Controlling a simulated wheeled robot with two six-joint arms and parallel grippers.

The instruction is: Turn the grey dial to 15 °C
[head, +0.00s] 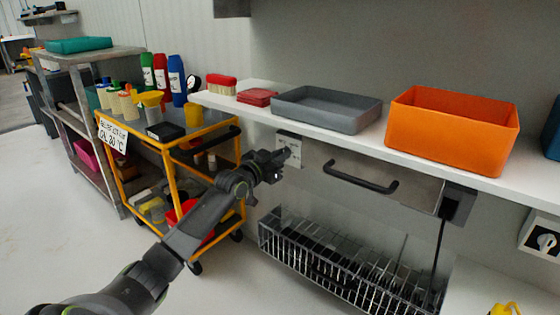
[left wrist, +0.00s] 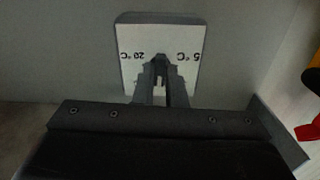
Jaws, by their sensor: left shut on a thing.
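The dial's white plate (head: 289,148) is on the wall below the white shelf. In the left wrist view the plate (left wrist: 130,60) shows upside down, with "20 °C" on the left and "5 °C" on the right; other marks are hidden. My left gripper (head: 281,158) reaches the plate from the left. In the left wrist view its fingers (left wrist: 161,80) are closed on the grey dial (left wrist: 161,62) at the plate's middle. The dial is mostly hidden, and I cannot tell where it points. My right gripper is not in view.
Above is a white shelf (head: 225,102) with a grey tray (head: 325,123) and an orange bin (head: 450,145). A dark handle (head: 360,180) is right of the dial, a wire rack (head: 280,249) below. A yellow cart (head: 179,150) with a partly legible sign (head: 112,132) stands left.

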